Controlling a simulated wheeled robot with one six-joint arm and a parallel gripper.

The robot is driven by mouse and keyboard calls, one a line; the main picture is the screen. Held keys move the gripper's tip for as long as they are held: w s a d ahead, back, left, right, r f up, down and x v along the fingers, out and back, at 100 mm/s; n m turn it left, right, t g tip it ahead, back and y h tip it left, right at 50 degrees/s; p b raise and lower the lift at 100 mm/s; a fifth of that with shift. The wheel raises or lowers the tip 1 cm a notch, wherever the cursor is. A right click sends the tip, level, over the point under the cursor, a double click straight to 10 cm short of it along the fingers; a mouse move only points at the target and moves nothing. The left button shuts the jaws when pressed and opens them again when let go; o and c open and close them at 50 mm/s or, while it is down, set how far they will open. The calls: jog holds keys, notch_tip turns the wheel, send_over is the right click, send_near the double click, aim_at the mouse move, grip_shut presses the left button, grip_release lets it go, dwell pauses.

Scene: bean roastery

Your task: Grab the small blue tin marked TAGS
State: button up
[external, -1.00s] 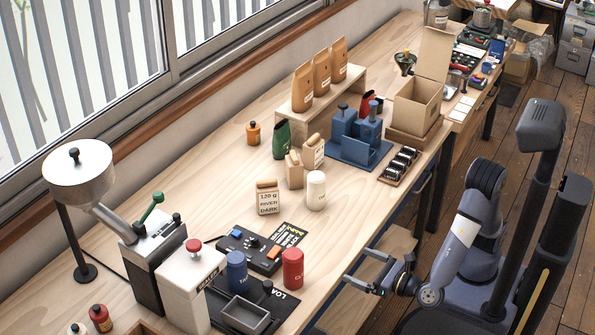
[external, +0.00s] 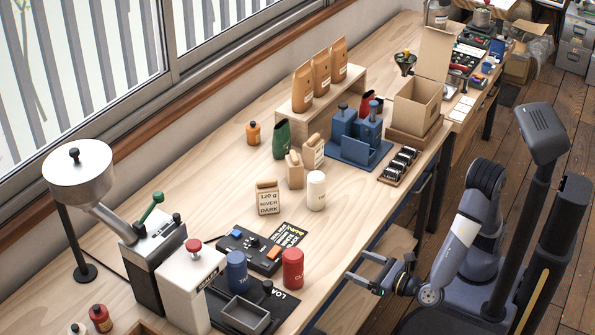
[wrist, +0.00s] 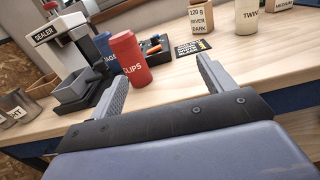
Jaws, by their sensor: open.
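The small blue tin (external: 237,271) stands upright on the bench, beside the red tin (external: 293,268) and behind the grey tray. Its label is only partly legible in the external view. In the wrist view the blue tin (wrist: 104,46) shows left of the red tin (wrist: 128,62), which is marked CLIPS and partly covers it. My gripper (external: 369,273) is open and empty, off the bench's front edge and to the right of both tins. Its two fingers (wrist: 163,85) show in the wrist view, with the bench beyond them.
A grey tray (external: 246,315) on a black base and a white sealer (external: 188,287) stand near the blue tin. A black control box (external: 249,251) lies behind the tins. A white tin (external: 316,190) and a paper bag (external: 268,198) stand farther back. The bench front near my gripper is clear.

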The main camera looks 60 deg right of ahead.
aim_at(240, 258)
notch_tip(240, 258, up, 18)
jog(key=w+a+f+m+g+y+p, duration=0.1)
jog(key=w+a+m+g+y+p, duration=0.15)
jog(key=w+a+m, duration=0.35)
jog(key=w+a+f+m+g+y+p, duration=0.1)
jog(key=w+a+m+g+y+p, duration=0.2)
jog(key=w, duration=0.5)
jog(key=w+d+r+m+g+y+p, duration=0.1)
jog(key=w+d+m+g+y+p, duration=0.1)
jog(key=w+m+g+y+p, duration=0.75)
notch_tip(240, 258, down, 10)
jog(key=w+f+m+t+h+b, duration=0.1)
jog(key=m+t+h+b, duration=0.1)
jog(key=m+b, duration=0.2)
jog(key=shift+t, duration=0.4)
jog(key=shift+f+p+x, duration=0.2)
jog(key=shift+p+x, duration=0.65)
jog(key=shift+x, duration=4.75)
